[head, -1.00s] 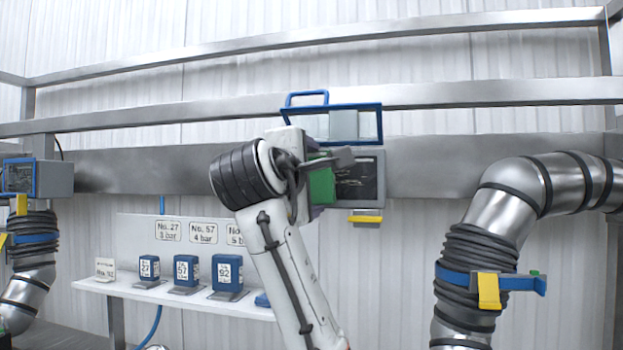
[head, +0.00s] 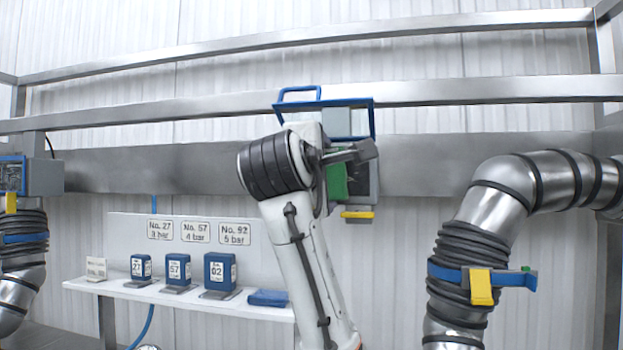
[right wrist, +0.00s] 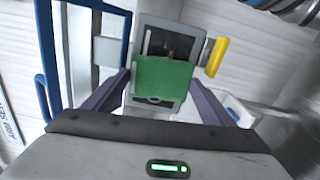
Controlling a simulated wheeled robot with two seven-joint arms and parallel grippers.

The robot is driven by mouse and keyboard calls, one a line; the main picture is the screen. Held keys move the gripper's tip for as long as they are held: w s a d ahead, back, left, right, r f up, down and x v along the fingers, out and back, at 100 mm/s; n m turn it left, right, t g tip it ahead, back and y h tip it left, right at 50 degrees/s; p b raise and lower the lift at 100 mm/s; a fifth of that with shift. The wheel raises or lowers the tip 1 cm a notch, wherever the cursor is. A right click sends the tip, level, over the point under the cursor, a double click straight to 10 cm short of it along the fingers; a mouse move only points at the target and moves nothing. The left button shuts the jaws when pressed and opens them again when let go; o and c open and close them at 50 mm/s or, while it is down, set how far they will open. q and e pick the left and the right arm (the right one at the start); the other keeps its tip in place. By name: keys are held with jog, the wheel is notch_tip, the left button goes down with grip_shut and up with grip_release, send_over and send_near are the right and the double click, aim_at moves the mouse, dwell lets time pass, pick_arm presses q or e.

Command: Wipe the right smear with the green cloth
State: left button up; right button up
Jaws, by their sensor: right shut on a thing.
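My right gripper (head: 345,160) is shut on the green cloth (head: 337,182) in front of the grey box on the right. In the right wrist view the green cloth (right wrist: 165,82) sits between the two fingers of the gripper (right wrist: 161,84) and covers the middle of the box's dark window (right wrist: 158,42). Faint pale marks show on the window above the cloth; the smear behind the cloth is hidden. In the head view my arm and the cloth hide most of the window. I cannot tell whether the cloth touches it. My left gripper is not in view.
A blue frame (head: 373,122) stands above the box, and a yellow tab (head: 357,214) sits below it. Another grey box (head: 45,177) is at the far left. A shelf (head: 180,297) holds several blue blocks. A metal duct (head: 495,215) stands at the right.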

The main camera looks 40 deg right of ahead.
jog(key=shift+s+d+b, duration=0.55)
jog(key=shift+s+d, duration=0.8)
jog(key=shift+s, duration=0.1)
jog(key=shift+s+d, duration=0.3)
jog(key=shift+r, duration=0.1)
jog(key=shift+w+a+r+p, duration=0.15)
jog(key=shift+w+a+p, duration=0.25)
jog(key=shift+p, duration=0.2)
jog(key=shift+w+a+p, duration=0.5)
jog(key=shift+w+a, duration=0.05)
jog(key=shift+a, duration=0.1)
jog(key=w+a, duration=0.3)
jog(key=w, duration=0.1)
jog(key=shift+w+a, duration=0.2)
jog(key=shift+a, duration=0.15)
jog(key=shift+f, duration=0.2)
